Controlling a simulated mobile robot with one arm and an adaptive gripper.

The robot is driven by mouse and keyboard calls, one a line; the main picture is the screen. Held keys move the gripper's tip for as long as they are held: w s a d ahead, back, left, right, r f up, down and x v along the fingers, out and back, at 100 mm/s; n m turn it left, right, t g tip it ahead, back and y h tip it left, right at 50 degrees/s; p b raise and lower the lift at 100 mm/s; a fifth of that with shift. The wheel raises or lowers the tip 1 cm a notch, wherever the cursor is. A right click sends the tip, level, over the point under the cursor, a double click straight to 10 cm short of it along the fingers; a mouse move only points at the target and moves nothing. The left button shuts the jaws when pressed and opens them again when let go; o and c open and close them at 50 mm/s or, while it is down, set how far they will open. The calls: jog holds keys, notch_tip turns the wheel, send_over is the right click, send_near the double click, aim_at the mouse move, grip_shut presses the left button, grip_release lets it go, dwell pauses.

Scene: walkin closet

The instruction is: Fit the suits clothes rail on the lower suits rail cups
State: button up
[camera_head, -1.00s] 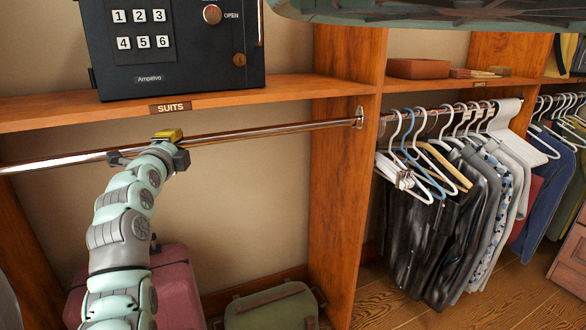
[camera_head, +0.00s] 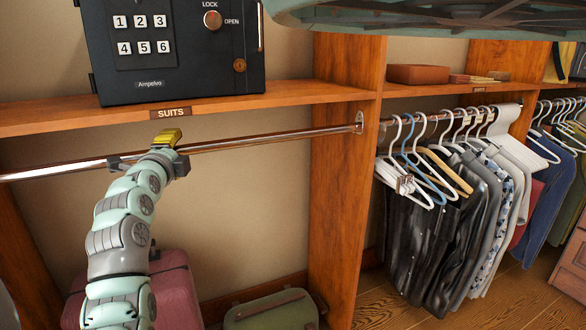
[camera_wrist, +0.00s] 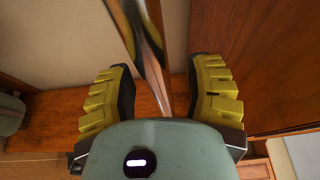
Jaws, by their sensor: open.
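The suits clothes rail (camera_head: 270,137) is a shiny metal bar below the SUITS shelf. It runs from the left picture edge to a round metal cup (camera_head: 359,122) on the right wooden panel. Its right end appears to sit at that cup; whether it is fully seated I cannot tell. The left end and left cup are out of view. My gripper (camera_head: 165,146) is at the rail, left of its visible middle. In the wrist view, my gripper's yellow fingers (camera_wrist: 161,95) are spread apart, with the rail (camera_wrist: 151,70) running between them and clear gaps on both sides.
A black safe (camera_head: 180,45) stands on the shelf (camera_head: 50,117) above the rail. A red suitcase (camera_head: 175,290) and a green bag (camera_head: 272,310) are below. Hangers with clothes (camera_head: 440,210) fill the bay beyond the right panel (camera_head: 338,200).

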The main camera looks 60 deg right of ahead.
jog(key=shift+a, duration=0.1)
jog(key=v, duration=1.2)
dwell(0.5)
